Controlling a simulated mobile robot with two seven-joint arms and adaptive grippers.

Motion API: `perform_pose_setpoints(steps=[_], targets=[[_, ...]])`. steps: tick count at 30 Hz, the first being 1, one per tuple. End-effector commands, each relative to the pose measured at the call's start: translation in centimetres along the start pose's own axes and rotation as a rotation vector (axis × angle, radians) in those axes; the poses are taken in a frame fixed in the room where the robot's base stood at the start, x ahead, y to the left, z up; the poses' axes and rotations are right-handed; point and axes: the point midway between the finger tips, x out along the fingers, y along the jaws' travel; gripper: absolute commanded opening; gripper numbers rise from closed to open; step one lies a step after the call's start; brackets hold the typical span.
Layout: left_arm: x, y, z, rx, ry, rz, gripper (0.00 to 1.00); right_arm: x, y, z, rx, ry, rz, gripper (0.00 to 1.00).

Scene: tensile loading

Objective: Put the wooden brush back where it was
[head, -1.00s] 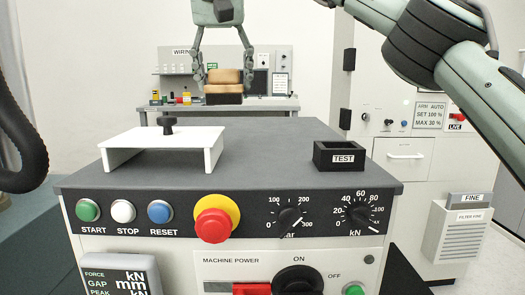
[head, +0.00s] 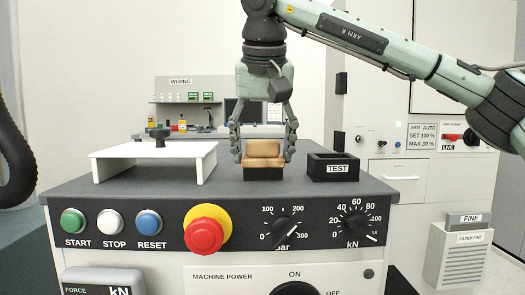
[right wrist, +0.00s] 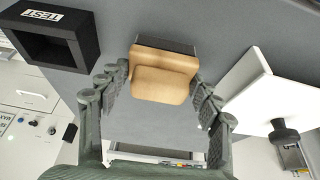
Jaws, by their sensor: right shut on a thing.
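The wooden brush (head: 263,152), a tan block with a rounded upper part and a dark underside, is at the dark grey machine top (head: 230,190), between the white stand and the black TEST box. It looks upright and level, at or very near the surface. My right gripper (head: 263,150) points down from above, its fingers on either side of the brush, shut on it. The right wrist view also shows the brush (right wrist: 163,75) between the fingers (right wrist: 158,90). My left gripper is not in view.
A white stand (head: 150,152) with a black knob is at the left of the top. The black open TEST box (head: 334,167) stands close to the right of the brush. Buttons, a red emergency stop (head: 205,235) and dials line the front panel. A wiring bench is behind.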

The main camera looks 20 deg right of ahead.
Motion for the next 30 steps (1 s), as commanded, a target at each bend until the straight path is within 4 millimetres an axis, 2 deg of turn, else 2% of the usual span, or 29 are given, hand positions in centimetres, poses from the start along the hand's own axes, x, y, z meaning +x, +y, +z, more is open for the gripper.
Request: perform_pose_setpoints(steps=[8, 9, 14, 24, 26, 30], targets=[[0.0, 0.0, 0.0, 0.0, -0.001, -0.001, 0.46, 0.1, 0.0, 0.0, 0.0, 0.001, -0.001, 0.33], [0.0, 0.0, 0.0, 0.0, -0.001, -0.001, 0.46, 0.1, 0.0, 0.0, 0.0, 0.001, -0.001, 0.66], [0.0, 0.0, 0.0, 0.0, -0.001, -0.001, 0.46, 0.1, 0.0, 0.0, 0.0, 0.001, -0.001, 0.85], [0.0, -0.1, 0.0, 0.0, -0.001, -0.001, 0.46, -0.2, -0.1, -0.1, 0.0, 0.002, -0.001, 0.85], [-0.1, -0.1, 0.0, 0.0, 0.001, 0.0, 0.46, -0.7, -0.1, -0.1, -0.001, 0.003, -0.002, 0.85], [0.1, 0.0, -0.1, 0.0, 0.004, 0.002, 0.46, -3.0, -0.1, -0.1, -0.001, 0.004, -0.003, 0.85]])
